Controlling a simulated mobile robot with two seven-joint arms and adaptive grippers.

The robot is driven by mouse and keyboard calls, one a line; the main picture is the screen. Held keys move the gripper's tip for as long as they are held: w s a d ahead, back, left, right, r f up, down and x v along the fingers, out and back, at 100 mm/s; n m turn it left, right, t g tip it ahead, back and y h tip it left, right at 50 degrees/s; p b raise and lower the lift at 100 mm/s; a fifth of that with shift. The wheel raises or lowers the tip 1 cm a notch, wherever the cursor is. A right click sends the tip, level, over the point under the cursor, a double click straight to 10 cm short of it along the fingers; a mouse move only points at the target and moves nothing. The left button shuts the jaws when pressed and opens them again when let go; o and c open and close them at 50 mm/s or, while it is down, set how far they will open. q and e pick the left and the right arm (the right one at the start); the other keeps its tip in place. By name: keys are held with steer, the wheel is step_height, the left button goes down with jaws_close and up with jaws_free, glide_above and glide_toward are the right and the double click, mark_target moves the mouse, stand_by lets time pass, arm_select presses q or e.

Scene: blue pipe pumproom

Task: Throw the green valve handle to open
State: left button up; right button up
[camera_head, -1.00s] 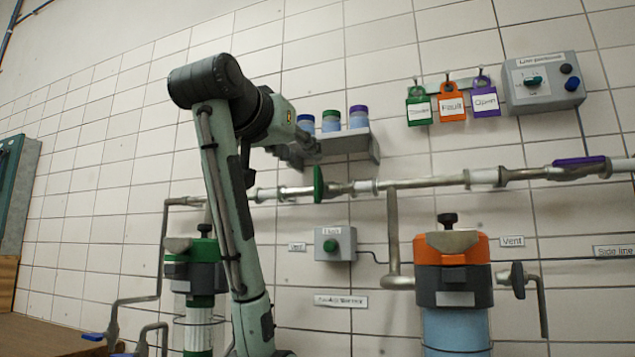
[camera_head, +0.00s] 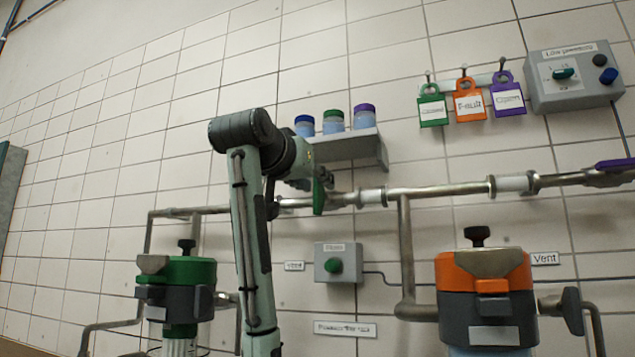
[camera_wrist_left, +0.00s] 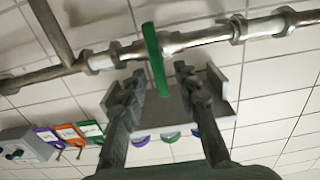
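The green valve handle (camera_head: 319,196) is on the metal pipe along the tiled wall, seen nearly edge-on. In the left wrist view it shows as an upright green bar (camera_wrist_left: 155,60) across the pipe. My left gripper (camera_head: 303,184) is beside the handle in the head view, partly hidden by my own arm. In the left wrist view its two fingers (camera_wrist_left: 158,78) are apart and empty, and the handle's lower end appears between their tips. I cannot tell whether they touch it. My right gripper is in neither view.
A grey shelf (camera_head: 345,147) with several jars is just above the handle. A grey box with a green button (camera_head: 335,266) is below it. An orange-topped canister (camera_head: 484,270) stands at right, a green-topped one (camera_head: 178,272) at left. Coloured tags (camera_head: 469,104) hang at upper right.

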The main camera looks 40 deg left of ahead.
arm_select(q)
steer(key=shift+x, duration=0.9)
jaws_close()
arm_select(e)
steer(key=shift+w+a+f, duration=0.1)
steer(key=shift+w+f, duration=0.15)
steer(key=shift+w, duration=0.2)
